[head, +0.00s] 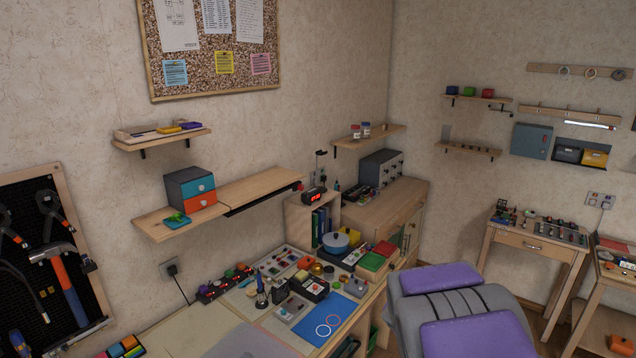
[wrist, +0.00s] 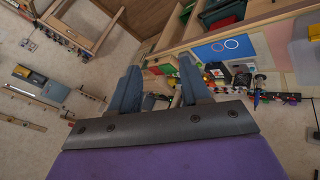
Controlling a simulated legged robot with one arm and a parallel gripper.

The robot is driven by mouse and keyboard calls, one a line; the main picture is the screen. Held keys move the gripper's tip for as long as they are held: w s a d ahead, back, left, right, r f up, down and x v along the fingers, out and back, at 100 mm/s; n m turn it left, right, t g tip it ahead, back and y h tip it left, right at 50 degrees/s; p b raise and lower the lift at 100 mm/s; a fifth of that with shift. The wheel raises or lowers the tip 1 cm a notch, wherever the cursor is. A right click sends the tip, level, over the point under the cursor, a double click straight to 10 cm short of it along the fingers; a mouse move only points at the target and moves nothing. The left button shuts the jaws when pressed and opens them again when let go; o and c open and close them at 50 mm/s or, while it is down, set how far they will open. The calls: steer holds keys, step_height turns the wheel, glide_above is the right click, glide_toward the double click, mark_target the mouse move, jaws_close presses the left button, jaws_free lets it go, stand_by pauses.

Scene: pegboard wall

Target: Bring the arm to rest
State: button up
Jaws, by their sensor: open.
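My gripper (wrist: 159,64) shows in the wrist view. Its two grey-blue fingers stand apart, and no object is held between them. A dark plate with bolts and a purple body lie behind the fingers. The wrist view is turned, with the workbench and its items beyond the fingers at the upper right. In the head view, purple and grey parts that look like my own fill the lower right. The fingers cannot be made out in the head view.
The cluttered workbench (head: 165,327) runs along the left wall and bears a blue mat (head: 340,314). A long shelf (head: 262,187) juts out above it. A pegboard (head: 27,290) with a hammer (head: 62,280) hangs at left. A small table (head: 532,246) stands at right.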

steer(key=s+d+r+m+g+b, duration=0.15)
steer(key=s+m+g+b, duration=0.25)
steer(key=s, duration=1.5)
steer(key=s+a+f+g+y+b, duration=0.1)
steer(key=s+a, duration=0.4)
steer(key=s, duration=0.6)
steer(key=s+a+f+g+y+b, duration=0.2)
steer(key=s+a, duration=0.3)
steer(key=s, duration=0.7)
steer(key=shift+a+f+g+y+b, duration=0.15)
steer(key=shift+a+g+y+b, duration=0.2)
steer(key=shift+g, duration=0.55)
